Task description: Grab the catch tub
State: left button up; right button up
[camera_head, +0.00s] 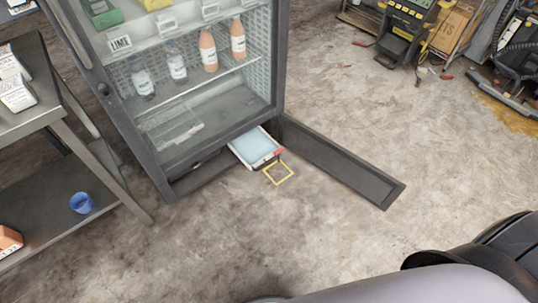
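What looks like the catch tub (255,146) is a shallow white tray with a pale blue inside. It sits low at the front foot of the cabinet, partly sticking out onto the floor. A small red patch shows at its front right corner. A yellow square outline (278,174) is on the floor right in front of it. The tub's rear is hidden by the cabinet's lower edge. Neither of my grippers is in view.
A dark panel (340,165) juts out from the cabinet's base, right of the tub. The glass-front cabinet (170,175) holds bottles. A metal shelf (60,225) with a blue cup (81,203) stands left.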

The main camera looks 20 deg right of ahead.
aim_at(81, 203)
jog(key=j+u, duration=0.1)
jog(key=u, duration=0.3)
jog(key=i+j+u, duration=0.1)
jog(key=u, duration=0.3)
jog(key=j+u, duration=0.1)
jog(key=u, duration=0.25)
jog(key=i+j, duration=1.6)
jog(key=j, duration=0.15)
